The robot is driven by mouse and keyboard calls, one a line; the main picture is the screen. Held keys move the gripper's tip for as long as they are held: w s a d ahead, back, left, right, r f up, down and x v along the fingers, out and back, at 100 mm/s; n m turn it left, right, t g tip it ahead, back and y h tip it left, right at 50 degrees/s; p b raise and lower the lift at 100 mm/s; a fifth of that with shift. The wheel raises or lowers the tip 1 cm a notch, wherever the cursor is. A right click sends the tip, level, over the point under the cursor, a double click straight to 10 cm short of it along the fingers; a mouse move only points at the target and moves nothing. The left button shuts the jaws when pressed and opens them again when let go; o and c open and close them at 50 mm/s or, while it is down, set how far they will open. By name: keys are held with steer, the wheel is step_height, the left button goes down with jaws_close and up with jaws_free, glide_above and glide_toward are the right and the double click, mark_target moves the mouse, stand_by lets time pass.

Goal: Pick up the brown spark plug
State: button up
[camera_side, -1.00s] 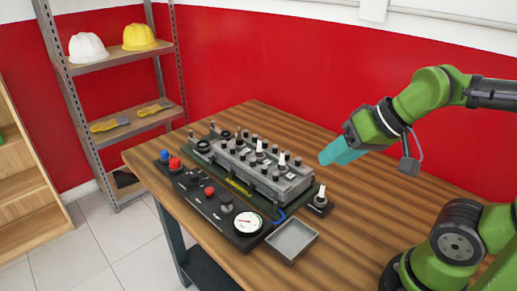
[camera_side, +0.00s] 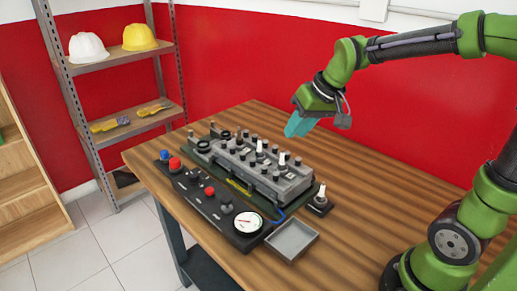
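A grey engine block (camera_side: 268,170) sits on a dark green base on the wooden table, with several black-topped posts on it. White-topped spark plugs stand upright in it, one near the middle (camera_side: 259,147) and one farther right (camera_side: 281,160). Another white-topped plug (camera_side: 321,193) stands in a small black holder right of the block. I cannot clearly pick out a brown spark plug at this size. My gripper (camera_side: 296,127), with teal fingers, hangs above and behind the block's right half, apart from everything. Its fingers overlap in this view, so their gap cannot be told.
A black control panel (camera_side: 217,221) with knobs and a white gauge (camera_side: 248,222) lies along the front. An empty grey tray (camera_side: 292,240) is at the table's front edge. The table (camera_side: 375,195) is clear to the right. Shelves (camera_side: 130,119) stand behind left.

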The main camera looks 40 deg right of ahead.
mark_target(240, 129)
steer(key=w+d+n+t, duration=0.1)
steer(key=w+d+n, duration=0.2)
steer(key=w, duration=0.6)
steer(key=w+d+n, duration=0.2)
steer(key=w+n, duration=0.1)
steer(key=w, duration=0.6)
steer(key=x, duration=1)
steer(key=shift+d+f, duration=0.15)
steer(key=shift+f, duration=0.25)
steer(key=x, duration=0.5)
steer(key=shift+w+a+f, duration=0.15)
steer(key=shift+w+a, duration=0.05)
steer(key=shift+w, duration=0.1)
jaws_close()
